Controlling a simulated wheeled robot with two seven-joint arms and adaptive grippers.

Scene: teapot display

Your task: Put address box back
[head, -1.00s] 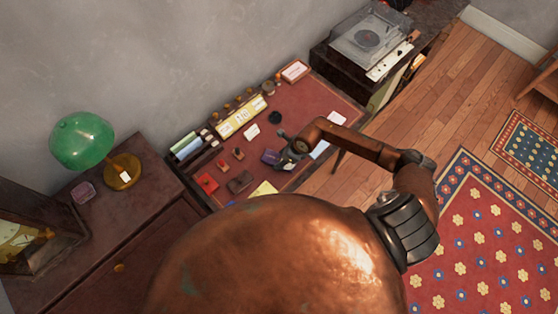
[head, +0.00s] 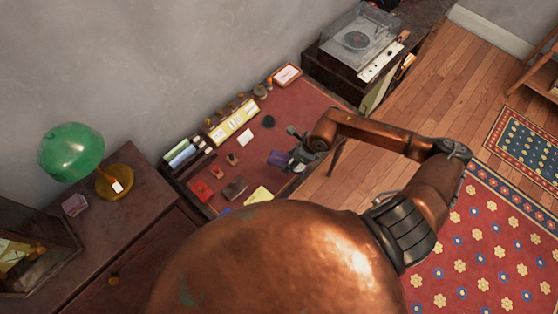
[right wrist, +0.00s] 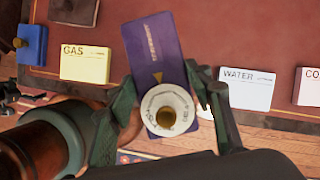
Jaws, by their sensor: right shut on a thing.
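A purple box (right wrist: 153,50) with small light lettering shows between the fingers of my right gripper (right wrist: 168,112) in the right wrist view. A white round lettered disc with a brass knob (right wrist: 167,118) overlaps its near end. I take this purple box to be the address box; its lettering is too small to read. In the head view the purple box (head: 279,159) sticks out to the left of my right gripper (head: 296,157), over the red desk top (head: 300,110). The gripper is shut on it. My left gripper is not in view.
A yellow GAS card (right wrist: 85,63) and a white WATER card (right wrist: 245,88) lie on either side. Red and brown boxes (head: 201,190) (head: 235,188) lie at the desk's left, a yellow-fronted rack (head: 233,120) at the back. A green lamp (head: 72,150) stands left.

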